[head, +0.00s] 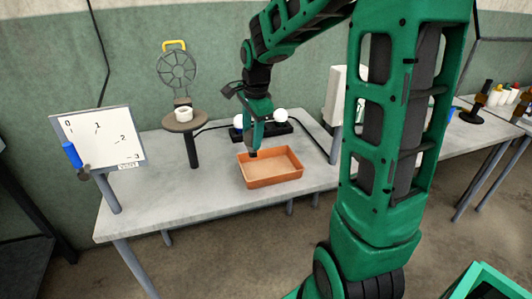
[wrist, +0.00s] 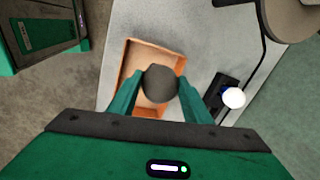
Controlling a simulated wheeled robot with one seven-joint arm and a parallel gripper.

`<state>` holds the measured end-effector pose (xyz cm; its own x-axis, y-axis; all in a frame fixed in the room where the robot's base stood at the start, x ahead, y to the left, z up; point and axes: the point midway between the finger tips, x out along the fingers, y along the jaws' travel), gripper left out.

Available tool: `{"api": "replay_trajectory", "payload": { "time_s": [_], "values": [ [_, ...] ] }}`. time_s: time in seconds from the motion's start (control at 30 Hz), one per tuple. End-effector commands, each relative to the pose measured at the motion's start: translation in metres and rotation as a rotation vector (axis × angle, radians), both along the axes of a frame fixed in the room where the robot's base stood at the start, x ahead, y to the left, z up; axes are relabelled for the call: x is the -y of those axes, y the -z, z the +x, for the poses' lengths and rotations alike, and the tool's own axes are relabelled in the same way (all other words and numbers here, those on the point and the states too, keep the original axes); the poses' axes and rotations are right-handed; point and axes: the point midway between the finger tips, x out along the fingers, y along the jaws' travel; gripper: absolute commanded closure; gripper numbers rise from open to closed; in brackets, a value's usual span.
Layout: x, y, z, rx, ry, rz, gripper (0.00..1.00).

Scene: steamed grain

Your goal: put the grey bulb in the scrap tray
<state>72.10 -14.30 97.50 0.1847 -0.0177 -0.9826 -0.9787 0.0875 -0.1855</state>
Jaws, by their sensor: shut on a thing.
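The grey bulb (wrist: 160,84) is round and dark, held between the two green fingers of my gripper (wrist: 160,90) in the wrist view. In the head view my gripper (head: 254,150) points down at the back left part of the scrap tray, and only a small dark bit of the bulb shows at its tip. The scrap tray (head: 274,183) is a shallow orange open box on the table; it also shows behind the bulb in the wrist view (wrist: 127,59). The bulb appears above the tray; its exact height is hard to tell.
A black socket strip (head: 267,131) with white bulbs (head: 281,115) stands behind the tray. A round stand (head: 185,121) with a white ring is to the left.

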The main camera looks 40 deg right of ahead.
Motion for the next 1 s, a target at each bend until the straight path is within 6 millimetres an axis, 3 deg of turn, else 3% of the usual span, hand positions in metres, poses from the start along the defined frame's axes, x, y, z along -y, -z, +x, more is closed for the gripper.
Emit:
{"api": "replay_trajectory", "payload": {
  "time_s": [0.1,0.33,0.47,0.73,1.0],
  "values": [
    [0.024,0.015,-0.004,-0.003,0.004,0.002,0.9],
    [0.055,0.034,-0.007,-0.002,0.0,0.001,0.9],
    [0.059,0.039,-0.007,-0.001,-0.002,0.001,0.9],
    [0.058,0.072,-0.008,-0.004,-0.004,0.003,0.9],
    [0.058,0.077,-0.007,0.0,-0.005,0.0,0.9]
  ]
}}
